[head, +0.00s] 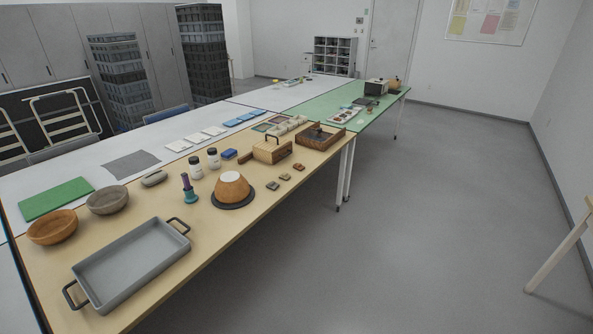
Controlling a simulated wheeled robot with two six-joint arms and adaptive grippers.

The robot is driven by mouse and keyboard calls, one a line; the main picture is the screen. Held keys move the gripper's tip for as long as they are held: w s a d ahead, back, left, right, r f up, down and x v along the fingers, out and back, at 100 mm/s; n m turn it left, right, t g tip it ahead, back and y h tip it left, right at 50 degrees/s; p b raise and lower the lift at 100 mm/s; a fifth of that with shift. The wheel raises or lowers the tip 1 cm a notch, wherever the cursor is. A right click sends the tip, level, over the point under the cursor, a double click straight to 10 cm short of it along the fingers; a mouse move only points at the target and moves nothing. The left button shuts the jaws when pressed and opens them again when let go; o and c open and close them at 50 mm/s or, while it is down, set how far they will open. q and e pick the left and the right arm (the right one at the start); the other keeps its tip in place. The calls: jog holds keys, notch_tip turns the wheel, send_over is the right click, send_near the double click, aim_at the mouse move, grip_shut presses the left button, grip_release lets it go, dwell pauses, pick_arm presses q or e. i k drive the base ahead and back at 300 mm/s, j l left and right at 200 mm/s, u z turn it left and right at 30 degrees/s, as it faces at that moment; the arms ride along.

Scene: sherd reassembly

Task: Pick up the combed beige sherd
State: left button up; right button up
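Three small sherd-like pieces lie apart in a slanting row near the front edge of the wooden table, right of the tan vessel. The nearest is a grey-brown piece (272,186), the middle one is a beige-brown piece (285,177), and the farthest is a reddish-brown piece (299,167). They are too small to show any combing, so I cannot tell which is the combed beige sherd. A tan vessel (232,188) with a pale top stands on a dark round disc (233,206). Neither of my grippers is in view.
A grey tray with handles (130,262) fills the table's near end, beside two bowls (107,200). A wooden box (320,136) lies beyond the sherds.

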aim_at(284, 175)
jog(key=i+l+u, duration=0.2)
jog(key=i, duration=0.3)
jog(key=i+l+u, duration=0.25)
jog(key=i, duration=0.2)
